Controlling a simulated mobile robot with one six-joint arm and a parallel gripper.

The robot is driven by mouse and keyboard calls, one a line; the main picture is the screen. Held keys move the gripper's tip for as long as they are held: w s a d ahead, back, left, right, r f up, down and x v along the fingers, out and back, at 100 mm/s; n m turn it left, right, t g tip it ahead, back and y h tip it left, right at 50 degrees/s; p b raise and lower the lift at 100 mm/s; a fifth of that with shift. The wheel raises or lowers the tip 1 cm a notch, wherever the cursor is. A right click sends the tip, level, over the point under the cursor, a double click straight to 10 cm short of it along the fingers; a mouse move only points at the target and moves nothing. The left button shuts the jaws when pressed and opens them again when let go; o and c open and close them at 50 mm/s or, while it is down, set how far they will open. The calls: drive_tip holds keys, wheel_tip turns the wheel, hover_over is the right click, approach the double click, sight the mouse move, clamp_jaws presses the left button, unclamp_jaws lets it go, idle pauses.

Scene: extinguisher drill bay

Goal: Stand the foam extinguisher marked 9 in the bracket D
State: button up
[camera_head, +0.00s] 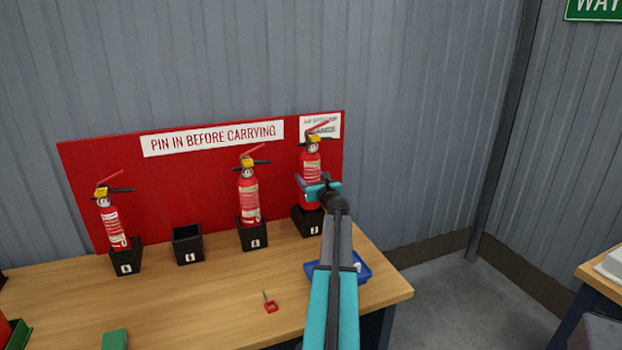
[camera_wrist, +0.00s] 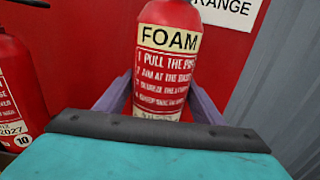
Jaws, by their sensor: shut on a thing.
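A red extinguisher labelled FOAM (camera_wrist: 165,60) is between the fingers of my gripper (camera_wrist: 160,105) in the wrist view. The bracket's letter is too small to read, and no 9 shows on the extinguisher.
Two more extinguishers stand in brackets, at the far left (camera_head: 113,226) and the middle (camera_head: 249,193); an empty bracket (camera_head: 187,245) is between them. A red tagged pin (camera_head: 270,307) lies on the bench. A blue tray (camera_head: 364,268) is partly behind my arm.

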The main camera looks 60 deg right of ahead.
drive_tip(key=shift+f+b, duration=2.45)
drive_tip(key=shift+b, duration=0.1)
idle(2.7)
idle(0.4)
drive_tip(key=o, duration=1.7)
drive_tip(key=shift+s+r, duration=0.1)
drive_tip(key=shift+f, duration=0.4)
drive_tip(key=shift+v, duration=1.25)
drive_tip(key=shift+r+b+v, duration=0.1)
drive_tip(key=shift+b+v, duration=0.3)
drive_tip(key=shift+v, duration=2.4)
drive_tip(key=shift+r+b+v, duration=0.15)
drive_tip(key=shift+b+v, duration=0.2)
drive_tip(key=shift+v, duration=2.45)
drive_tip(key=shift+a, duration=0.1)
